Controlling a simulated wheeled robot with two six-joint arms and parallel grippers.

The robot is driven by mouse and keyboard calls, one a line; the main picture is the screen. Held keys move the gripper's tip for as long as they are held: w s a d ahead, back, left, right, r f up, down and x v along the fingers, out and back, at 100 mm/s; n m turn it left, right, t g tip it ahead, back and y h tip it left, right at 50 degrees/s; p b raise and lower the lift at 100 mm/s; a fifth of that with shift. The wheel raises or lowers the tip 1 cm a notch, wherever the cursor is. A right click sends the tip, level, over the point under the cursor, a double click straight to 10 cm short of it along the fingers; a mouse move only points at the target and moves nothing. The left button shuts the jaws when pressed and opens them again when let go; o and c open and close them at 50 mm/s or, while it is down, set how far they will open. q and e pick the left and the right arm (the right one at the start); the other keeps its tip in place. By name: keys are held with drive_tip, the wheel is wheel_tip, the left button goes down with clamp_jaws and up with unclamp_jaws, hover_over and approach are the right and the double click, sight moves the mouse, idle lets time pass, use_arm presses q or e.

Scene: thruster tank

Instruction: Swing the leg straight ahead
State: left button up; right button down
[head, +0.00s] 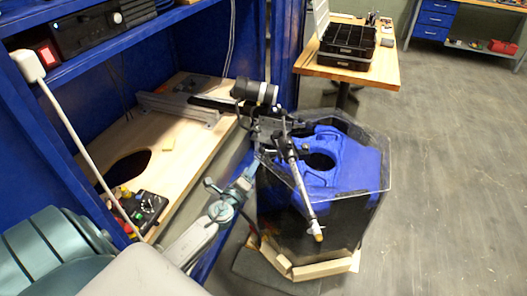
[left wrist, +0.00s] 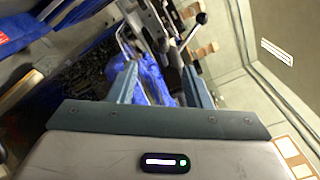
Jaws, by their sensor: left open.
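A transparent-walled tank (head: 376,186) with a blue insert (head: 345,160) stands right of the blue bench. A thin metal leg (head: 303,188) hangs slanted over the tank's near side, with an orange-brown tip at its lower end. A black cylindrical motor (head: 254,92) sits above it on a bracket. My left gripper (head: 250,176) reaches in from the lower left, just left of the leg. In the left wrist view its two teal fingers (left wrist: 160,84) are apart, with blue and metal parts beyond them. Whether they touch the leg I cannot tell. My right gripper is out of view.
The blue bench holds a wooden board (head: 190,135) with a round hole and a black control box (head: 145,208) with knobs. A wooden table (head: 375,72) with a black tray (head: 347,42) stands behind the tank. The floor (head: 455,165) to the right is clear.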

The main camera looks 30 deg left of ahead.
sight(260, 153)
use_arm(q)
drive_tip(key=w, duration=0.3)
drive_tip(key=w+a, duration=0.1)
drive_tip(key=w, duration=0.3)
drive_tip(key=w+a, duration=0.1)
drive_tip(key=w, duration=0.2)
drive_tip(key=shift+w, duration=0.25)
drive_tip(key=shift+d+r, duration=0.1)
clamp_jaws()
